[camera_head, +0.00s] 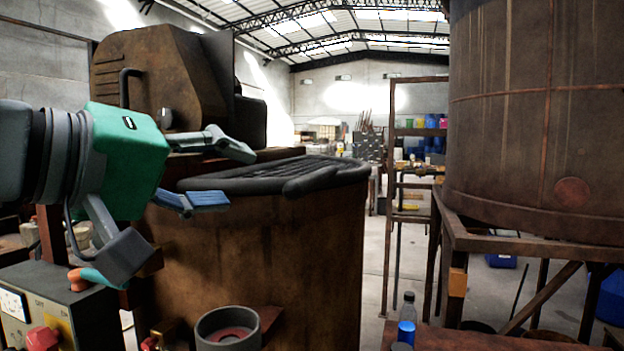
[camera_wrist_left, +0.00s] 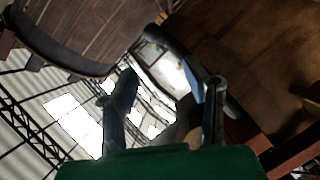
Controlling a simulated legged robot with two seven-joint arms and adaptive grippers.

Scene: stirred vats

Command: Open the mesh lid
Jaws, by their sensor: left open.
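The mesh lid (camera_head: 290,174) is a dark grey, ribbed cover lying flat and closed on top of the rusty brown vat (camera_head: 270,260) in the head view. Its thick dark edge (camera_wrist_left: 168,44) shows as a slanting bar in the left wrist view, with the vat wall (camera_wrist_left: 245,55) beside it. My left gripper (camera_head: 236,177), green with grey fingers and a blue pad, is open at the lid's left side. One finger is above the rim level and the blue-padded one below it. I cannot tell whether they touch the rim. My right gripper is not in view.
A rusty motor housing (camera_head: 165,80) rises behind the vat. A control box (camera_head: 60,305) with a red knob stands at lower left. A round grey cup (camera_head: 228,329) and a blue bottle (camera_head: 407,320) are in front. A large tank (camera_head: 545,120) stands right on a frame.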

